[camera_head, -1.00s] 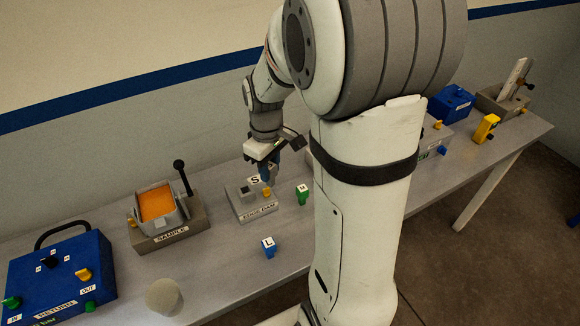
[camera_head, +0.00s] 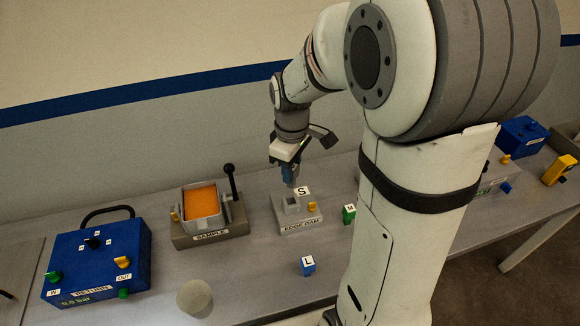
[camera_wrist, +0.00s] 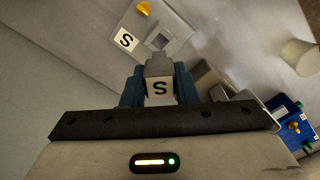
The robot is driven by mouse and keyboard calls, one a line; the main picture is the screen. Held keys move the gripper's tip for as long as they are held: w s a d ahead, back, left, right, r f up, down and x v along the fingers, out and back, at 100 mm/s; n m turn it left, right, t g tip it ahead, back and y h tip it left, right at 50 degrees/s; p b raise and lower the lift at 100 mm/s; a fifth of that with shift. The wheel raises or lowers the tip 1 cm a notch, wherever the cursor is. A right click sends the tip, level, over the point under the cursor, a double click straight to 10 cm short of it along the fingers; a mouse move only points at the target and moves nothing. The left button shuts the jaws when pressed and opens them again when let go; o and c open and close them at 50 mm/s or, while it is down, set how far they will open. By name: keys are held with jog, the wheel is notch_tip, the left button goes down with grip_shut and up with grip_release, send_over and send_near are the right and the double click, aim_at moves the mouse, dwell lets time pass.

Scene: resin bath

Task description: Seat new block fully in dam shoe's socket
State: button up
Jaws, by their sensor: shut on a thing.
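My gripper (camera_head: 289,176) is shut on a small block (camera_wrist: 160,86), grey at its tip with a white face marked S. The blue fingers grip its two sides in the wrist view. The dam shoe (camera_head: 299,212) is a grey fixture labelled EDGE DAM, with an S tag (camera_head: 303,190) and a yellow knob (camera_head: 312,207). Its square socket (camera_wrist: 160,38) shows ahead of the block's tip in the wrist view. The block appears above the shoe and outside the socket; the exact gap is hard to tell.
A green M block (camera_head: 349,215) and a blue L block (camera_head: 308,266) stand right of and before the shoe. The SAMPLE station (camera_head: 210,233) with an upright lever (camera_head: 232,183) is at left, beyond it a blue RETURN box (camera_head: 98,265). A pale round-topped object (camera_head: 195,298) stands in front.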

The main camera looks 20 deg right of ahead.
aim_at(291, 186)
jog(key=shift+f+b, duration=1.7)
jog(key=shift+f, duration=0.8)
jog(key=shift+f+b, duration=0.55)
jog(key=shift+f, duration=0.1)
jog(key=shift+r+p, duration=0.35)
jog(key=shift+r, duration=0.1)
jog(key=shift+f+b, duration=0.35)
jog(key=shift+f, duration=0.05)
dwell(0.8)
jog(key=shift+r, duration=0.15)
jog(key=shift+r+p, duration=0.2)
jog(key=shift+p, duration=0.1)
dwell(1.4)
jog(key=shift+f+b, duration=0.35)
jog(key=shift+r+p, duration=0.3)
jog(key=shift+r, duration=0.05)
dwell(0.7)
